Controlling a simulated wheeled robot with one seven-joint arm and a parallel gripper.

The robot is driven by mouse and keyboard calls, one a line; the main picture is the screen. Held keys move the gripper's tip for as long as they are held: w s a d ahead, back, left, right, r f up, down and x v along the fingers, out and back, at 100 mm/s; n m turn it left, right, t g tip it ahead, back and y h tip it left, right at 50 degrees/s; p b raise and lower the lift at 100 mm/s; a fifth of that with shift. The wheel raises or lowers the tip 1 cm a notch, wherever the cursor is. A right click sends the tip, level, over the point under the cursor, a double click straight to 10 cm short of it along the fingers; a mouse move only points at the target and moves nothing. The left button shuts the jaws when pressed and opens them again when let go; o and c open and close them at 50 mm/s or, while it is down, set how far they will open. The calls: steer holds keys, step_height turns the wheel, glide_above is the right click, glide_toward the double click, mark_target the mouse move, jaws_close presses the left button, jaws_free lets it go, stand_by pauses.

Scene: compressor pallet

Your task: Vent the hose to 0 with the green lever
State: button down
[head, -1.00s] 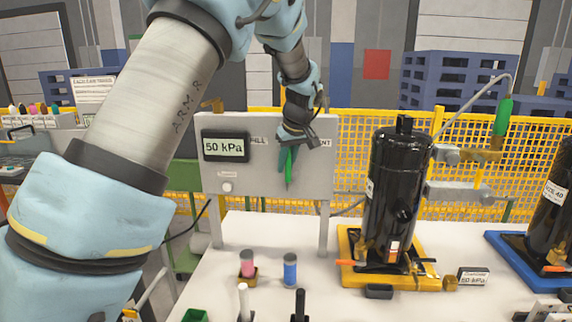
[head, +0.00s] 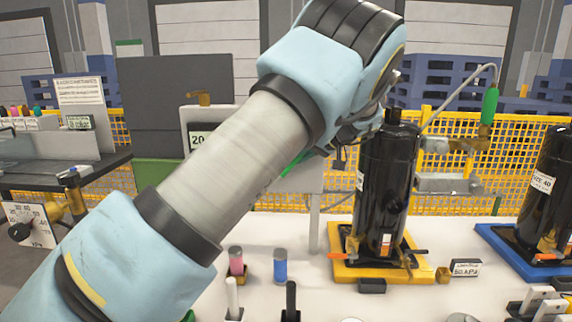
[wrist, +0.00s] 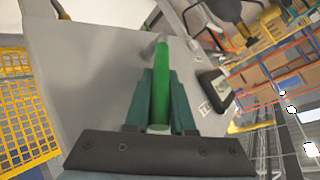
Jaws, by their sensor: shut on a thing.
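The green lever (wrist: 161,88) lies between the two teal fingers of my gripper (wrist: 162,78) in the wrist view, and the gripper is shut on it. Its far end meets a pivot on the grey panel (wrist: 90,60). In the head view a bit of the green lever (head: 293,164) shows tilted beside my arm, which hides my gripper and most of the panel. The panel's display (head: 198,140) shows "20", with the rest covered by my arm. The hose (head: 462,98) runs above the black compressor to a green-handled fitting (head: 489,106).
The black compressor (head: 383,190) stands on a yellow base (head: 345,268) right of the panel. A second compressor (head: 545,200) sits on a blue base at the far right. Pink (head: 236,260) and blue (head: 280,264) cylinders stand on the white table in front.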

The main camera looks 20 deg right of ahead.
steer(key=shift+s+d+f+t+y+b, duration=0.2)
steer(key=shift+d+f+t+y+b, duration=0.25)
steer(key=shift+t+y+b, duration=0.2)
steer(key=shift+m, duration=0.3)
steer(key=c, duration=1)
jaws_free()
steer(key=shift+c, duration=0.2)
steer(key=shift+s+d, duration=0.1)
steer(key=b+v, duration=0.2)
steer(key=v, duration=0.8)
steer(key=shift+s+d+r+b, duration=0.15)
steer(key=shift+d+b, duration=0.1)
steer(key=shift+b, duration=0.1)
